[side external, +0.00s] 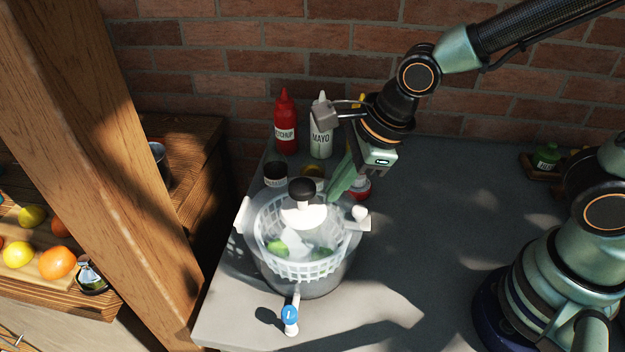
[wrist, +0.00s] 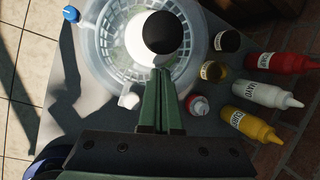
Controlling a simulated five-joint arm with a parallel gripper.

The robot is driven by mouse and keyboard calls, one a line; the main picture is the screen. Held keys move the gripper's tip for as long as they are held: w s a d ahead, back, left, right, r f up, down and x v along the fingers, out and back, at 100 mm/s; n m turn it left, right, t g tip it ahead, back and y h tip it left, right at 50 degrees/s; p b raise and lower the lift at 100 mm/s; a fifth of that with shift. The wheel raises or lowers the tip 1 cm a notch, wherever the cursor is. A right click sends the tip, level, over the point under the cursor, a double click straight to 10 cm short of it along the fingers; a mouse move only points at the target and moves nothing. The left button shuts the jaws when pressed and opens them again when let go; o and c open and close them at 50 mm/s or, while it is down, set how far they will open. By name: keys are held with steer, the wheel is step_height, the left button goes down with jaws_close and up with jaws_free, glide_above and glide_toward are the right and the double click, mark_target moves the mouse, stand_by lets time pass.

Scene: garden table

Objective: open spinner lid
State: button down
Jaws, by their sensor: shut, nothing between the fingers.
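The salad spinner stands near the table's left edge in the side view, a clear bowl (side external: 302,285) with a white slotted basket (side external: 290,268) and green and white pieces inside. A white disc (side external: 306,215) with a black knob (side external: 301,188) sits at its top centre; I cannot tell the clear lid's rim from the bowl. White tabs (side external: 360,214) show at its sides. My gripper (side external: 336,194) is shut and empty, pointing down just right of the knob. In the wrist view, its green fingertips (wrist: 162,72) lie beside the white disc (wrist: 140,38), close to the black knob (wrist: 163,32).
Ketchup (side external: 285,122), mayo (side external: 321,130) and a yellow bottle (wrist: 249,125) stand behind the spinner, with small jars (wrist: 223,42) nearer it. A blue-capped spout (side external: 289,318) sticks out in front.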

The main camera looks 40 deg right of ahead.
steer(key=shift+w+a+r, duration=0.2)
steer(key=shift+a+r, duration=0.35)
steer(key=shift+a, duration=0.1)
steer(key=shift+w+a+r+g, duration=0.2)
steer(key=shift+r+g, duration=0.1)
steer(key=shift+r, duration=0.1)
